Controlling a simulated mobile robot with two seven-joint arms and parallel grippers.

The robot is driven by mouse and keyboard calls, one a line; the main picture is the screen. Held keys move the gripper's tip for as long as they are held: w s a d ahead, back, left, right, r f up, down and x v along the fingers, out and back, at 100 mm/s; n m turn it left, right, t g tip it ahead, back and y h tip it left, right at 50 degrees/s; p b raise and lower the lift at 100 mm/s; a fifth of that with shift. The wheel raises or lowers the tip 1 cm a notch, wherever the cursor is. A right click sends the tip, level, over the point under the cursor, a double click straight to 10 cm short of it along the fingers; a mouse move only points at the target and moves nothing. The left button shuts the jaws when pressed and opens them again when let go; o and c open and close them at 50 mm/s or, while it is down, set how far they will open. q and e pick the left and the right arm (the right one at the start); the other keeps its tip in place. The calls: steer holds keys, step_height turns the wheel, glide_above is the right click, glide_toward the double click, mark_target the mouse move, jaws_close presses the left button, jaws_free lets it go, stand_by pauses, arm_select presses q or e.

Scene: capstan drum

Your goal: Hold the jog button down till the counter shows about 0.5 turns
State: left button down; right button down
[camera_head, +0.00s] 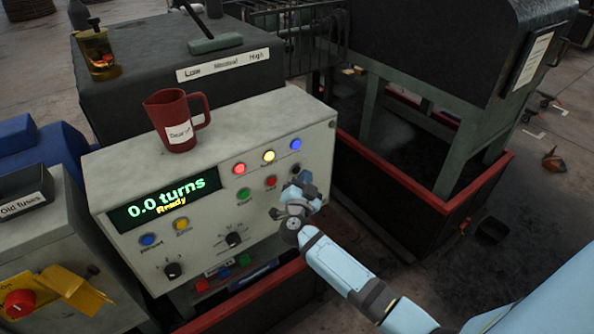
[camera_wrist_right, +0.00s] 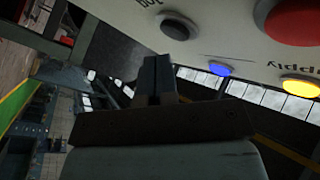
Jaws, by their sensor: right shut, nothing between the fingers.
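The control box (camera_head: 215,130) has a display (camera_head: 165,200) that reads "0.0 turns" and "Ready". The black jog button (camera_head: 295,168) is at the right end of the lower button row, partly behind my right gripper (camera_head: 303,180). In the right wrist view the black jog button (camera_wrist_right: 178,26) sits on the pale panel, its label partly cut off. My right gripper (camera_wrist_right: 158,62) is shut and empty, its tips close to the button. A small gap seems to show between them; depth is hard to judge. My left gripper is not in view.
A green button (camera_head: 243,194) and a red button (camera_head: 270,181) are left of the jog button. Red, yellow and blue lamps (camera_head: 269,156) are above. A dark red mug (camera_head: 178,122) stands on the box top. A red-rimmed tray (camera_head: 410,170) lies to the right.

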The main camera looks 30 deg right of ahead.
steer(key=shift+w, duration=0.15)
stand_by(0.5)
steer(key=shift+w, duration=0.3)
steer(key=shift+w+a+p, duration=0.1)
steer(key=shift+w+p, duration=0.25)
steer(key=shift+w, duration=0.05)
stand_by(1.9)
steer(key=shift+s, duration=0.1)
stand_by(2.1)
steer(key=shift+s+p, duration=0.75)
